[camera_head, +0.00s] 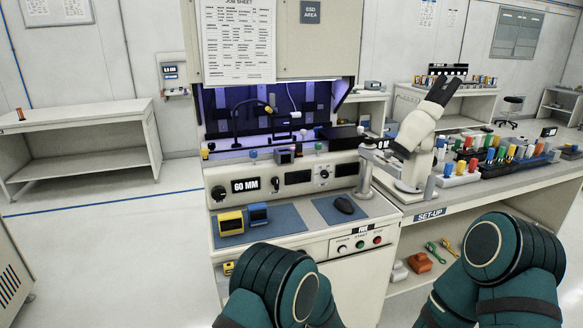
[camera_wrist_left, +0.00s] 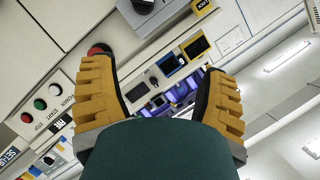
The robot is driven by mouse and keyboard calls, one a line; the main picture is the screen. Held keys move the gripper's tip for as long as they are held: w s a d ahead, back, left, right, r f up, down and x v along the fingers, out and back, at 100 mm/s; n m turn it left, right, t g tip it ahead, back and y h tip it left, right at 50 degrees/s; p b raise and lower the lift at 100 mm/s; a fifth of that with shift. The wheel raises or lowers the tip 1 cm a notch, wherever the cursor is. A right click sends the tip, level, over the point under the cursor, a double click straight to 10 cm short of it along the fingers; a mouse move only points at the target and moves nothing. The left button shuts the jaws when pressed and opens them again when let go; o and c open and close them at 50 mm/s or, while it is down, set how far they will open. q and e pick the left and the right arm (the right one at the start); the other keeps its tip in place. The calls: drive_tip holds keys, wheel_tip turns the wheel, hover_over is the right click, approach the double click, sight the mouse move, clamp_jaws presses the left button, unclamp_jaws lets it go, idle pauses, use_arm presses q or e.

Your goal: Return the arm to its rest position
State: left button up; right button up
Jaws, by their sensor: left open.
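My two teal arms show at the bottom of the head view: my left arm (camera_head: 275,290) in front of the bonder bench, my right arm (camera_head: 500,270) in front of the set-up bench. Both are bent, and neither gripper shows there. In the left wrist view my left gripper (camera_wrist_left: 158,68) has its two orange ribbed fingers spread wide, with nothing held between them. The bonder's front shows tilted beyond the fingers. My right gripper is out of view.
The bonder bench (camera_head: 275,255) stands close ahead, with a yellow box (camera_head: 230,222), a blue box (camera_head: 257,214) and a mouse (camera_head: 344,204). The set-up bench (camera_head: 455,206) at right carries a microscope (camera_head: 415,140). Open floor (camera_head: 110,250) lies at left.

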use_arm(q)
drive_tip(key=s+a+f+g+h, duration=0.1)
drive_tip(key=a+f+g+h, duration=0.1)
drive_tip(key=a+f+h, duration=0.3)
drive_tip(key=s+a+f+n+g+h, duration=0.2)
drive_tip(key=s+g+h, duration=0.1)
drive_tip(key=s, duration=0.9)
drive_tip(key=s+a+f+n+g+h, duration=0.2)
drive_tip(key=s+g+h, duration=0.2)
drive_tip(key=s, duration=0.9)
drive_tip(key=shift+a+f+g, duration=0.3)
drive_tip(key=shift+a+g, duration=0.1)
drive_tip(key=shift+g, duration=0.4)
